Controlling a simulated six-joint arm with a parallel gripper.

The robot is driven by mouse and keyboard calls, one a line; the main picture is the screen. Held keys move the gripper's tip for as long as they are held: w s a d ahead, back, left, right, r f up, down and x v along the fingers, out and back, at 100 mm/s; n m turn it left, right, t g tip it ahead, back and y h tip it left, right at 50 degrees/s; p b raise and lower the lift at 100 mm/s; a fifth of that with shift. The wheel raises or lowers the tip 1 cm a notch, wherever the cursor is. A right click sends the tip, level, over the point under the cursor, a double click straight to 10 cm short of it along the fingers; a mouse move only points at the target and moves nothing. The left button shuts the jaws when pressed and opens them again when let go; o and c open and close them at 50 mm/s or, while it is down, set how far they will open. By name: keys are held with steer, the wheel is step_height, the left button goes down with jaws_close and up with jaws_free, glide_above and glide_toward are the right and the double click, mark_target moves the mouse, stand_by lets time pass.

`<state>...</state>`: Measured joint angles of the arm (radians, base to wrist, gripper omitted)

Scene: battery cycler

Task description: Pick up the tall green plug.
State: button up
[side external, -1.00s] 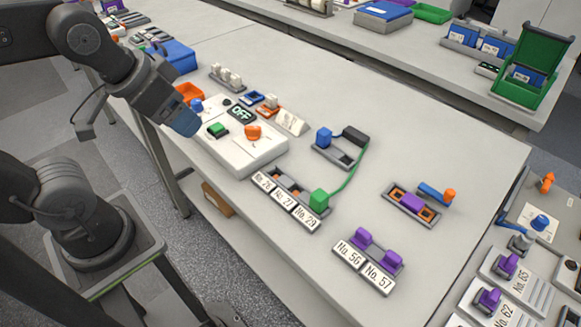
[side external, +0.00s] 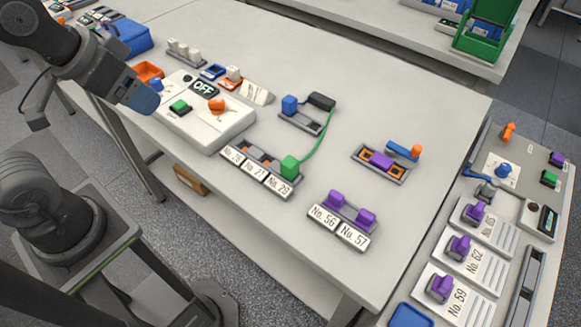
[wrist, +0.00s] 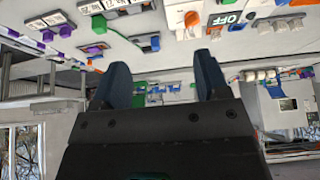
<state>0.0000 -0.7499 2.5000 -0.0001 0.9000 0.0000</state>
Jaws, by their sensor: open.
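The tall green plug (side external: 290,167) stands upright at the right end of a grey holder (side external: 247,153), behind the label No. 29. A green cable (side external: 318,143) runs from it to a black block (side external: 321,101). In the wrist view the green plug (wrist: 99,25) shows near the top, upside down. My gripper (side external: 143,100) is at the left, near the white OFF box and well away from the plug. In the wrist view my gripper (wrist: 163,75) has its two blue fingers apart, with nothing held between them.
The white OFF box (side external: 230,127) with a green button and orange knob stands between my gripper and the plug. Purple plugs (side external: 366,217) sit in a holder at No. 56 and No. 57. A blue plug (side external: 289,105) stands behind.

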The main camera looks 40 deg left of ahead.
stand_by(0.3)
steer(key=shift+c, duration=0.6)
steer(key=m+g, duration=0.6)
steer(key=m, duration=1.2)
glide_above(290, 161)
step_height(290, 161, down, 6)
step_height(290, 161, down, 9)
steer(key=shift+a+r, duration=0.15)
steer(key=shift+d+f, duration=0.2)
steer(key=shift+f, duration=2.5)
